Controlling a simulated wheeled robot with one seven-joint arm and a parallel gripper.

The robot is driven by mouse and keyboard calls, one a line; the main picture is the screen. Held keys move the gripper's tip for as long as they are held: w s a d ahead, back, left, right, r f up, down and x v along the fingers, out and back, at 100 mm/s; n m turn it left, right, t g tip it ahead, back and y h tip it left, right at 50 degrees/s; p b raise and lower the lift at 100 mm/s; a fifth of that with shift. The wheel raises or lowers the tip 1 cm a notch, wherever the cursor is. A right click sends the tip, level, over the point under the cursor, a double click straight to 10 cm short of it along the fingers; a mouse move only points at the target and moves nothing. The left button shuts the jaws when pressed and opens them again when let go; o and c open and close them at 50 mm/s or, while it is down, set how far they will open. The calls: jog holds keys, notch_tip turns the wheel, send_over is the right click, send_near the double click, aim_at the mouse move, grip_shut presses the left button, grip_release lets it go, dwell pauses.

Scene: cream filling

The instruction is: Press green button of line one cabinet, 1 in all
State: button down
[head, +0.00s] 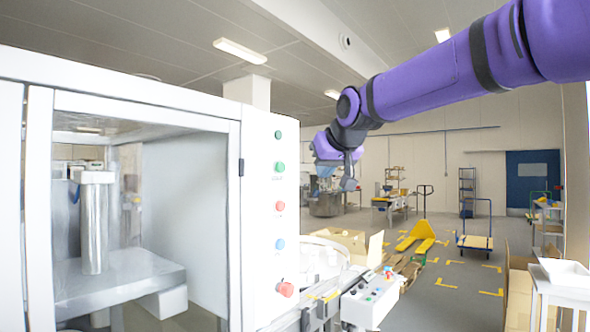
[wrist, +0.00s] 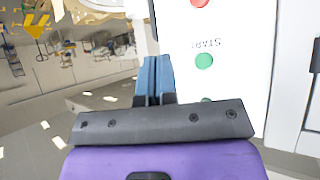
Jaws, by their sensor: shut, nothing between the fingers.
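The white line cabinet has a front panel (head: 262,230) with a vertical row of buttons. A green button (head: 279,167) with a small label under it sits below another green one (head: 278,134). In the wrist view the green button marked START (wrist: 204,60) appears upside down, right of my fingers. The other green button (wrist: 206,99) is partly hidden behind my gripper's body. My gripper (head: 326,170) is right of the panel, about level with the labelled green button. Its blue fingers (wrist: 152,62) are shut and empty, apart from the button.
Below the green buttons are a red button (head: 280,206), a blue button (head: 280,244) and a protruding red knob (head: 286,288). A glass-doored chamber (head: 140,220) is at the left. A small control box (head: 370,300) stands lower right. Open floor with a yellow pallet jack (head: 418,236) lies beyond.

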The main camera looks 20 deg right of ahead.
aim_at(280, 167)
jog(key=shift+w+d, duration=0.1)
dwell(0.3)
jog(key=w+a, duration=0.5)
jog(key=w, duration=0.2)
jog(key=shift+a, duration=0.15)
jog(key=shift+w, duration=0.15)
dwell(2.1)
jog(key=shift+w+a, duration=0.2)
jog(key=shift+a, duration=0.05)
jog(key=shift+w+a, duration=0.25)
jog(key=shift+w, duration=0.15)
dwell(0.9)
dwell(0.4)
jog(key=shift+s+d, duration=0.5)
jog(key=shift+s, duration=0.25)
